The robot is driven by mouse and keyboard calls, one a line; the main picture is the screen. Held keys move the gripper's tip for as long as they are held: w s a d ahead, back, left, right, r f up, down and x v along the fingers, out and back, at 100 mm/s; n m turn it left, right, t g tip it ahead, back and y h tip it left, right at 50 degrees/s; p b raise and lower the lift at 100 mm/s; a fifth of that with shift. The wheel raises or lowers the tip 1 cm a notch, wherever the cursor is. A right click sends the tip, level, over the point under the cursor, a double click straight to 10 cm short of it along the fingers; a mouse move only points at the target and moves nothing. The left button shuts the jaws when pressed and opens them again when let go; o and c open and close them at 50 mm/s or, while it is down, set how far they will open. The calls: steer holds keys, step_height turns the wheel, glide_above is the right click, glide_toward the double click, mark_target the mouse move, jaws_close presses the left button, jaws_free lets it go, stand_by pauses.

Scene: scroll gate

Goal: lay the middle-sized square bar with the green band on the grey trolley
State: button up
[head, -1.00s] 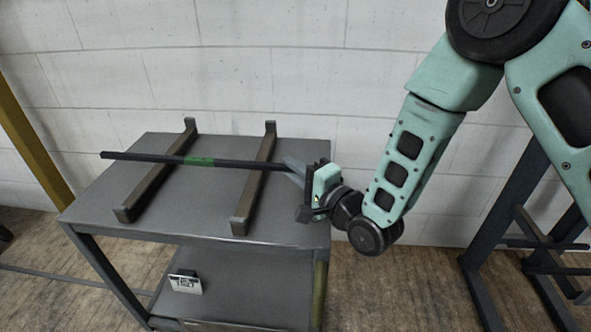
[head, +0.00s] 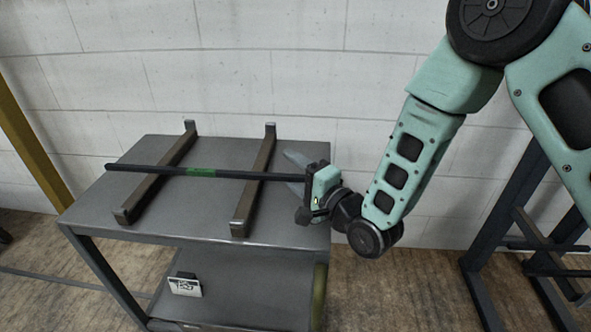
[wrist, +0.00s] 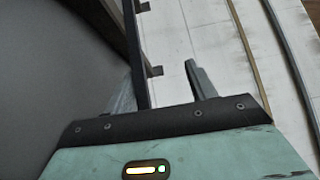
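The dark square bar with the green band (head: 201,172) lies across the two raised rails of the grey trolley (head: 285,226). Its left end sticks out past the left rail, and its right end reaches in between the fingers of my gripper (head: 288,170). The fingers are spread apart, one on each side of the bar. In the wrist view my gripper (wrist: 160,72) also shows open, with the bar (wrist: 141,55) nearer the left finger and a clear gap to the right finger.
The left rail (head: 158,186) and right rail (head: 254,182) have upright stops at their ends. A small printed card (head: 185,286) stands on the trolley's lower shelf. A dark rack (head: 520,235) stands at the right. A white block wall is behind the trolley.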

steer(key=shift+s+d+f+g, duration=0.15)
steer(key=shift+f+g, duration=0.15)
steer(key=shift+f, duration=1.25)
steer(key=shift+a+r+p, duration=0.15)
steer(key=shift+r+p, duration=0.45)
steer(key=shift+r, duration=0.05)
steer(key=shift+a+r+p, duration=0.15)
steer(key=shift+r+p, duration=0.4)
steer(key=shift+r, duration=0.1)
steer(key=shift+w+d+r+p, duration=0.1)
steer(key=shift+r+p, duration=1.25)
steer(key=shift+r, duration=0.7)
steer(key=shift+w+r+p, duration=0.1)
steer(key=shift+r+p, duration=1.25)
steer(key=shift+r, duration=0.65)
steer(key=s+d+r+n+g+h, duration=0.1)
steer(key=s+d+n+g+h, duration=0.4)
steer(key=s, duration=0.5)
steer(key=s+d+r+n+g+h, duration=0.1)
steer(key=s+d+n+g+h, duration=0.25)
steer(key=s+d+n, duration=0.4)
steer(key=s+d+r+n+g+h, duration=0.25)
steer(key=s+n+g+h, duration=0.2)
steer(key=s, duration=0.65)
step_height(320, 180, up, 15)
steer(key=y+p, duration=0.1)
steer(key=p, duration=1.5)
steer(key=shift+d, duration=0.35)
